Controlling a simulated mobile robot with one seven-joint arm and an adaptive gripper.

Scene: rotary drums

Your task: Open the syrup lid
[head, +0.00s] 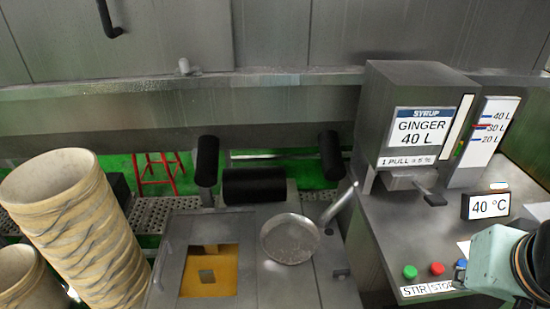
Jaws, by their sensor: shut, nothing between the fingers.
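The grey metal syrup dispenser (385,120) stands on the counter at the right of the head view. Its label (421,127) reads "SYRUP GINGER 40 L" with "1 PULL" below. Its flat sloped top (415,75) looks closed, and I see no open gap there. A spout with a black-tipped pull lever (432,197) sticks out below the front. Part of my arm, pale green with a black section, shows at the lower right corner, in front of and below the dispenser. The fingers of my gripper are not in view.
A level gauge (485,140) stands beside the dispenser. A "40 °C" display (486,205) and coloured buttons (437,269) sit on the counter. A round metal pan (290,238) lies left of it. Tall ribbed beige containers (75,225) stand at far left.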

